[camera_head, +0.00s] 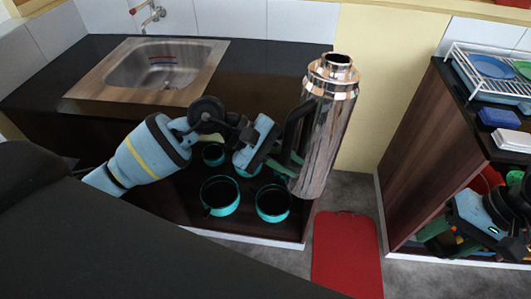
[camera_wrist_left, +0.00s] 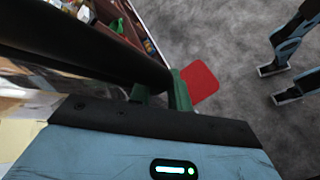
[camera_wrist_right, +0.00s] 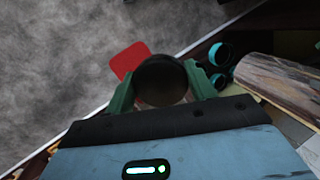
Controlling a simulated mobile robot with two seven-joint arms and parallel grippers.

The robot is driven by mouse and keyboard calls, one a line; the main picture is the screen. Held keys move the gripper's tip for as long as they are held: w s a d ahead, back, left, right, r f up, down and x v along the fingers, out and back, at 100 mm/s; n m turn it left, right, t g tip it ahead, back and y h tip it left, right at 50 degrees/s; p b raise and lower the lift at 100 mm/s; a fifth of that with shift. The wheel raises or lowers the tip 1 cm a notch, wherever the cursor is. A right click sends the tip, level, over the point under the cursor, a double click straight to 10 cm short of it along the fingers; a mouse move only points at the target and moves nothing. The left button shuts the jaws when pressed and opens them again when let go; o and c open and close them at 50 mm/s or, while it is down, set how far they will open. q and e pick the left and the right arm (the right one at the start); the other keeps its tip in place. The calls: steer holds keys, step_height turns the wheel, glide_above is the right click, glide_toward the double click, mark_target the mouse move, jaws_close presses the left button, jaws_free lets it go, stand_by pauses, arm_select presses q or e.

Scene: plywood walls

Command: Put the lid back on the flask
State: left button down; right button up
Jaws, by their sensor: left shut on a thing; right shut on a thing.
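The tall silver flask (camera_head: 325,135) stands upright in the air in the head view, with its narrow neck open at the top. My left gripper (camera_head: 286,160) is shut on its black handle, which also crosses the left wrist view (camera_wrist_left: 85,42). My right gripper (camera_head: 450,235) is low at the far right of the head view, well apart from the flask. In the right wrist view its green fingers (camera_wrist_right: 163,85) are shut on a round black lid (camera_wrist_right: 161,78). I cannot make out the lid in the head view.
A counter with a steel sink (camera_head: 165,65) is at the left. Several teal-rimmed pots (camera_head: 220,209) are on the shelf below it. A red mat (camera_head: 346,255) lies on the floor. At the right, a dark cabinet (camera_head: 428,150) carries a dish rack (camera_head: 485,88).

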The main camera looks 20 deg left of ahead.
mark_target(314, 167)
arm_select(q)
steer(key=shift+w+d+m+g, duration=0.2)
steer(key=shift+d+m+g, duration=0.5)
steer(key=shift+d, duration=0.65)
steer(key=shift+w+d+m+g, duration=0.2)
steer(key=shift+d+m+g, duration=0.45)
steer(key=shift+d, duration=0.7)
